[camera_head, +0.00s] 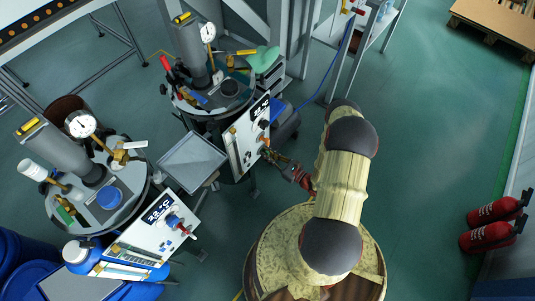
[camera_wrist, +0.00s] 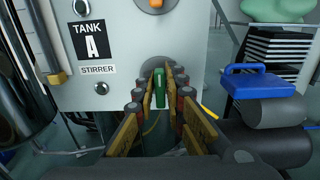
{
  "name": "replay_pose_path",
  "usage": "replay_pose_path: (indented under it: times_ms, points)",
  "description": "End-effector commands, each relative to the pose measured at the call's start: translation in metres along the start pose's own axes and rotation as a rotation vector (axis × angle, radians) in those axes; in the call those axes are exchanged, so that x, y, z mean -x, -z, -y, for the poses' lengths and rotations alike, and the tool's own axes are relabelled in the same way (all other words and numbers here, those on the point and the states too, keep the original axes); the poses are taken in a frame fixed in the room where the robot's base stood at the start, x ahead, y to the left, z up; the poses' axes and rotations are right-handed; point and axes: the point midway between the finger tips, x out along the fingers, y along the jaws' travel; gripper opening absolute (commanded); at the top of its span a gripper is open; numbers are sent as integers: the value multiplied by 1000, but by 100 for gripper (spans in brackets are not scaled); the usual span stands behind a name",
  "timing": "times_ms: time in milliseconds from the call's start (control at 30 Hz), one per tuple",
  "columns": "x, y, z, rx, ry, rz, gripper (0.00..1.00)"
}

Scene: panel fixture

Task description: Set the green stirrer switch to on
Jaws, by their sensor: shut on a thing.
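The green stirrer switch (camera_wrist: 159,88) sits upright on the white Tank A panel (camera_wrist: 97,37), to the right of the STIRRER label (camera_wrist: 97,88) in the wrist view. My gripper (camera_wrist: 159,92) has its two fingers on either side of the switch and is shut on it. In the head view my gripper (camera_head: 270,156) is at the lower right part of the white panel (camera_head: 238,148). The switch is too small and too covered by the fingers to tell there. Its exact setting cannot be read.
An orange knob (camera_wrist: 156,3) is above the switch on the same panel. A blue-handled part (camera_wrist: 250,82) stands to the right. A grey tray (camera_head: 192,162) and a second panel (camera_head: 148,240) are left of my arm. The floor at right is clear, up to red extinguishers (camera_head: 490,236).

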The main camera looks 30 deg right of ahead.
Motion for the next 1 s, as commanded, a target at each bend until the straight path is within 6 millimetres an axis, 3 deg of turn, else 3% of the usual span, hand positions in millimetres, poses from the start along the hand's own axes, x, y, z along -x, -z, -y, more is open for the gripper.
replay_pose_path:
  times_ms: [467, 1000]
  points:
    - [0, 1, 1, -131, 0, 0, 0]
    - [0, 2, 4, -622, 1, 0, 0]
